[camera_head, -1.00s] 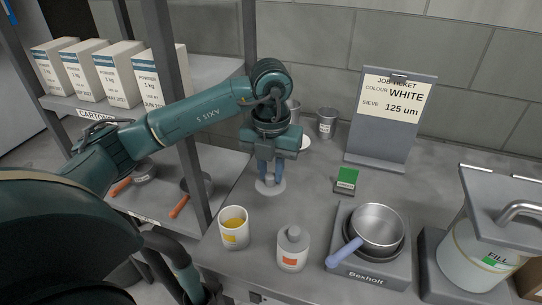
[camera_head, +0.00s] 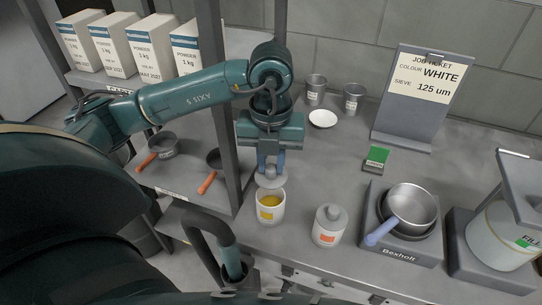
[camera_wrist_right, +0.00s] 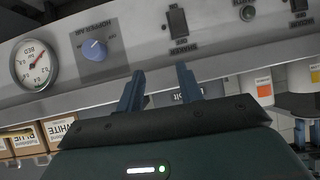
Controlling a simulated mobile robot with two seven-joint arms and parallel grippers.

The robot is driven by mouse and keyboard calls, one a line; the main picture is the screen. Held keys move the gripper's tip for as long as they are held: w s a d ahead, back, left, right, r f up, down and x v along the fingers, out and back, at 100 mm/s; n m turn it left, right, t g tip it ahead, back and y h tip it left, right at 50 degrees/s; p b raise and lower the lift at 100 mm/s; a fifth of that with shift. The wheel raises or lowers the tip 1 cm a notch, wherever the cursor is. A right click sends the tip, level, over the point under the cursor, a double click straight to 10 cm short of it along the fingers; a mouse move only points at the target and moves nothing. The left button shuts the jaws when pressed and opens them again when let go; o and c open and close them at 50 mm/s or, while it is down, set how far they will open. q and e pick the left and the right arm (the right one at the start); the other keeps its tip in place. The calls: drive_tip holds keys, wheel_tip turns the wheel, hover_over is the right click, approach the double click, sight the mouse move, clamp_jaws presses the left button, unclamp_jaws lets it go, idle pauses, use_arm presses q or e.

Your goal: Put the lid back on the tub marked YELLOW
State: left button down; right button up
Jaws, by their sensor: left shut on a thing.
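The tub with the yellow label (camera_head: 268,214) is a white open cup with yellow contents, standing on the grey bench. My left gripper (camera_head: 270,169) is shut on the knob of a pale round lid (camera_head: 270,182). The lid shows at the tub's far rim in the head view and leaves the yellow contents in sight; I cannot tell whether it touches the rim. My right gripper (camera_wrist_right: 160,86) is open and empty in the right wrist view, in front of a grey control panel.
A lidded tub with an orange label (camera_head: 328,228) stands right of the yellow one. A shelf post (camera_head: 222,110) rises left of my left gripper. A white dish (camera_head: 322,118) lies behind.

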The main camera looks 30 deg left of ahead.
sight(271, 178)
use_arm(q)
wheel_tip(271, 178, down, 4)
drive_tip(key=shift+r+b, duration=0.1)
drive_tip(key=shift+b, duration=1.15)
drive_tip(key=shift+f+b, duration=0.65)
drive_tip(key=shift+f, duration=0.1)
use_arm(e)
drive_tip(key=shift+w+a+f+y, duration=0.1)
drive_tip(key=shift+a+f+y, duration=0.2)
drive_tip(key=shift+a+f, duration=0.4)
drive_tip(key=shift+w+d+r, duration=0.1)
drive_tip(key=shift+d, duration=0.1)
drive_tip(key=shift+f, duration=0.3)
use_arm(q)
drive_tip(key=shift+f+b, duration=0.15)
drive_tip(key=shift+b, duration=0.4)
use_arm(e)
drive_tip(key=shift+f, duration=0.35)
use_arm(q)
drive_tip(key=c, duration=0.7)
unclamp_jaws()
